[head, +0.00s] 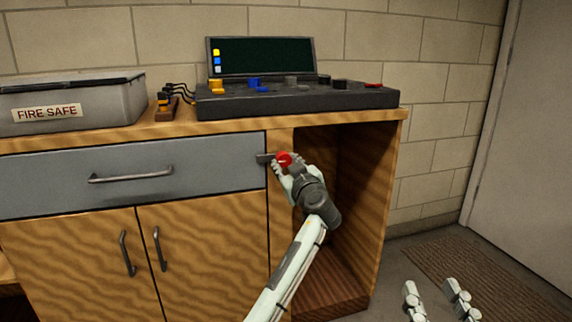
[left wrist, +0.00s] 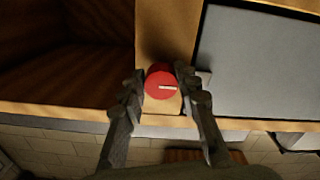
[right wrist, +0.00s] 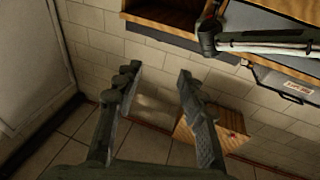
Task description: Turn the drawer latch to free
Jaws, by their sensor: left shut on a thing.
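The drawer latch has a red round knob (head: 284,159) on the wooden post right of the grey drawer front (head: 215,180). A dark latch bar (head: 264,158) reaches left from it over the drawer's edge. In the left wrist view the red knob (left wrist: 157,79) shows a pale line lying almost level, toward the drawer. My left gripper (left wrist: 161,84) has one finger on each side of the knob and is shut on it; in the head view its fingers partly cover the knob. My right gripper (right wrist: 158,75) is open and empty, low at the right in the head view (head: 432,292).
An open cubby (head: 350,200) is right of the post. The drawer has a bar handle (head: 130,175); cabinet doors are below. A control console (head: 300,102) and a grey "FIRE SAFE" box (head: 120,98) stand on the bench. The floor at right has a brown mat (head: 490,280).

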